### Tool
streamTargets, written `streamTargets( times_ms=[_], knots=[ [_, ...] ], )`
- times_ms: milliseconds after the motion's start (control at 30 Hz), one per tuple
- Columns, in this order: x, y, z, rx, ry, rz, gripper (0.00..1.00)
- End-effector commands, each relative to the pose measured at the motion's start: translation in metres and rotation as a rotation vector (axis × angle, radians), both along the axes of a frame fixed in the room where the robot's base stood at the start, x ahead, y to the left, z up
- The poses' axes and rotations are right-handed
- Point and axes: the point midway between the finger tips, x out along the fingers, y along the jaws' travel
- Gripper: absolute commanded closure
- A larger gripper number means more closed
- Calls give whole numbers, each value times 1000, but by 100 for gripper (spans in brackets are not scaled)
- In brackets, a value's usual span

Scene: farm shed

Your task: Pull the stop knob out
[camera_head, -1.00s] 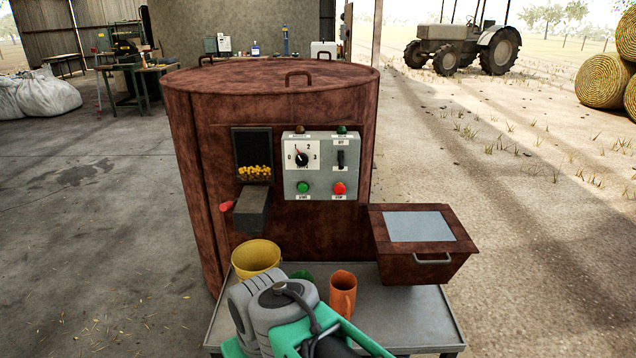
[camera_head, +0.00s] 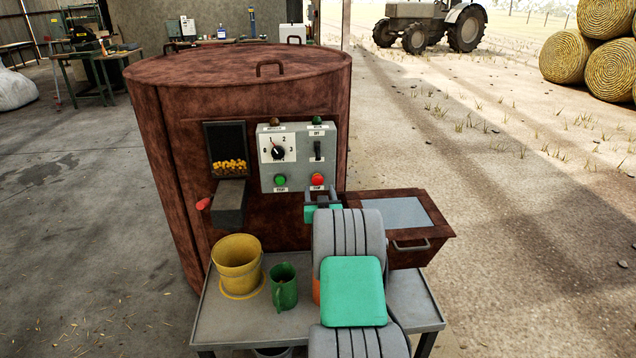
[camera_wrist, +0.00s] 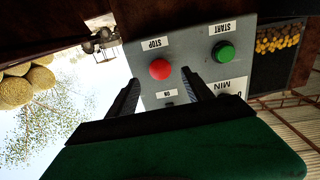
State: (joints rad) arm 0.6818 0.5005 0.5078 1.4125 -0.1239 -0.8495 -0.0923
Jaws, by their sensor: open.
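The red stop knob (camera_head: 317,179) sits at the lower right of the grey control panel (camera_head: 268,182), beside the green start button (camera_head: 281,180). In the wrist view the picture is upside down, and the red stop knob (camera_wrist: 160,69) lies ahead of my gripper, between the lines of its fingers. My gripper (camera_wrist: 160,90) is open and empty, and its two dark fingers point at the panel. In the head view my gripper (camera_head: 322,196) is just below the stop knob. I cannot tell the exact gap between the fingertips and the knob.
A rotary dial (camera_head: 278,153) and a black switch (camera_head: 318,150) are above the buttons. A yellow bucket (camera_head: 238,262) and green mug (camera_head: 284,290) stand on the metal table (camera_head: 225,325). A brown lidded box (camera_head: 440,236) is at the right. An orange mug is mostly hidden behind my arm.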

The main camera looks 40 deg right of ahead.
Motion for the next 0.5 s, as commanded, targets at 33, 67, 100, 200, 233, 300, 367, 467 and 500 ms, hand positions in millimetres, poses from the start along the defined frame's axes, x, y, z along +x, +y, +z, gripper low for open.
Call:
streamTargets(
  times_ms=[33, 67, 100, 200, 233, 300, 367, 467, 500],
  knots=[
    [8, -6, 1, 1, 2, -1, 41],
    [13, -10, 1, 1, 2, -1, 41],
    [19, -14, 1, 0, 2, -1, 41],
    [33, -24, 1, 0, 2, -1, 41],
    [36, -26, 0, 1, 3, -1, 41],
    [42, -30, 0, 1, 3, 0, 41],
    [45, -32, 1, 1, 2, 0, 41],
    [47, -32, 0, 2, 3, 0, 41],
    [47, -32, 0, 2, 3, 0, 41]
  ],
)
